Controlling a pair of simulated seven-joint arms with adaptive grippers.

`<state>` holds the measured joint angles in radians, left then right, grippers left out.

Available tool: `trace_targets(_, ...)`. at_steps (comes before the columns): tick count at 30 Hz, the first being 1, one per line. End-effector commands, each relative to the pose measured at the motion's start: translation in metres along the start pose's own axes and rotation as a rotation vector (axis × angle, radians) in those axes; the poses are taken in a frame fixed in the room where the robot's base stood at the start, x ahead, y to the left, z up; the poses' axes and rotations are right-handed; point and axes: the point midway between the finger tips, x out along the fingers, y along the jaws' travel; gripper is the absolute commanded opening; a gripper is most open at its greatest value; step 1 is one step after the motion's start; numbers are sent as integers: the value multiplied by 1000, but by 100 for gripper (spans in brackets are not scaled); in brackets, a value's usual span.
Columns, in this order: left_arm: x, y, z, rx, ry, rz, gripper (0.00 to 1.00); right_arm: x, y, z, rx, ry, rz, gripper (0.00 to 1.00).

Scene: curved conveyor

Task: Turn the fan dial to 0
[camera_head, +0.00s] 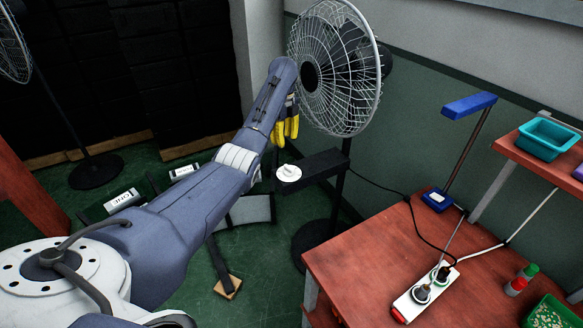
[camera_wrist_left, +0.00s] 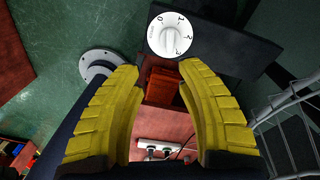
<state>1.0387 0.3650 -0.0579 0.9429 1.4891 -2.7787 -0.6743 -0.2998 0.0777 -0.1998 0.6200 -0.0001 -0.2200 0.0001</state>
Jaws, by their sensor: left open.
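The white round fan dial (camera_head: 288,173) sits on the end of a black box (camera_head: 325,165) on the stand of the fan (camera_head: 335,70). In the left wrist view, the dial (camera_wrist_left: 168,36) is at top center with printed numbers around its raised grip. The grip runs roughly up and down there; I cannot tell for sure which number it points to. My left gripper (camera_head: 286,130) has yellow fingers and hangs above the dial, apart from it. In the wrist view, its fingers (camera_wrist_left: 163,70) are spread and nothing is between them. My right gripper is not in view.
A red-brown table (camera_head: 380,255) at right holds a power strip (camera_head: 425,290), a blue desk lamp (camera_head: 437,200), small bottles and a green bin. A red shelf with a teal tray (camera_head: 548,139) stands behind. Another fan stands far left. White boxes lie on the green floor.

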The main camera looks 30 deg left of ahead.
Motion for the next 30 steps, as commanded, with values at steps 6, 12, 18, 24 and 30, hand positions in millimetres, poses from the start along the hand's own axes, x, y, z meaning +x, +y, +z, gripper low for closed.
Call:
trace_targets(6,-32,-11,-6,96,-28,-37,36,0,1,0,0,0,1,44)
trace_targets(12,-20,-12,-7,100,-26,-37,36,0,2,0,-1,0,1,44)
trace_targets(18,4,-12,-5,98,-28,-34,36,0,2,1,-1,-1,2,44)
trace_targets(24,35,-13,-4,98,-28,-34,36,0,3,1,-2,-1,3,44)
trace_targets(30,70,-15,-3,98,-28,-34,36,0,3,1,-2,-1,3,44)
